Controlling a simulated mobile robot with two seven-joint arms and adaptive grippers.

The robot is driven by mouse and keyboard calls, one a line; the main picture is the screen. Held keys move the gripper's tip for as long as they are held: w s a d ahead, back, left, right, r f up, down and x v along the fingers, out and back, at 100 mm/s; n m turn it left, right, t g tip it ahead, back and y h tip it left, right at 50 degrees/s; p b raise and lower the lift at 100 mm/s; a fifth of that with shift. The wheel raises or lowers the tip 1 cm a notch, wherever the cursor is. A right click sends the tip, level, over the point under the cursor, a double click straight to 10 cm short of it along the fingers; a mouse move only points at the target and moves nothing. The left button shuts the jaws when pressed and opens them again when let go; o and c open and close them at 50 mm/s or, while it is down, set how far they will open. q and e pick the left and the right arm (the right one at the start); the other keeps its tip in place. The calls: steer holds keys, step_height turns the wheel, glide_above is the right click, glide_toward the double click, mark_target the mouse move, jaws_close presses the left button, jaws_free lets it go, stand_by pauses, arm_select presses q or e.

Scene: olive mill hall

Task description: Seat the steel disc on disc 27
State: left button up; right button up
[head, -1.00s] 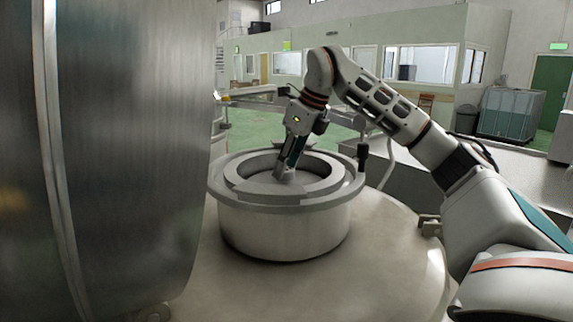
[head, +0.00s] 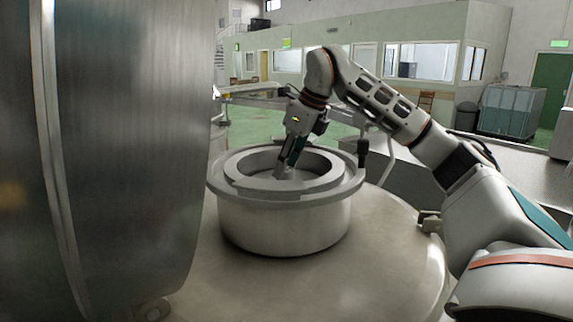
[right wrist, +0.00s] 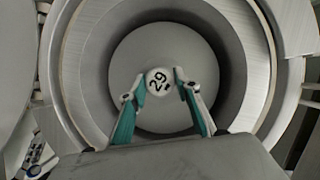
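The steel disc (right wrist: 125,65) is a round grey plate inside the ring-shaped steel vessel (head: 285,230). In the right wrist view its pale centre knob (right wrist: 158,82) bears a tilted dark number that looks like 29. Whatever lies under the disc is hidden, so disc 27 does not show. My left gripper is out of view.
A large steel drum (head: 125,150) stands close on the left. The vessel stands on a broad round pale base (head: 330,280). A dark-knobbed post (head: 362,155) rises at the vessel's right rim. A grey bench (head: 500,180) lies behind my right arm.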

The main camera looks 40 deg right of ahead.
steer(key=o, duration=0.5)
steer(key=v, duration=1.2)
steer(key=shift+r, duration=0.1)
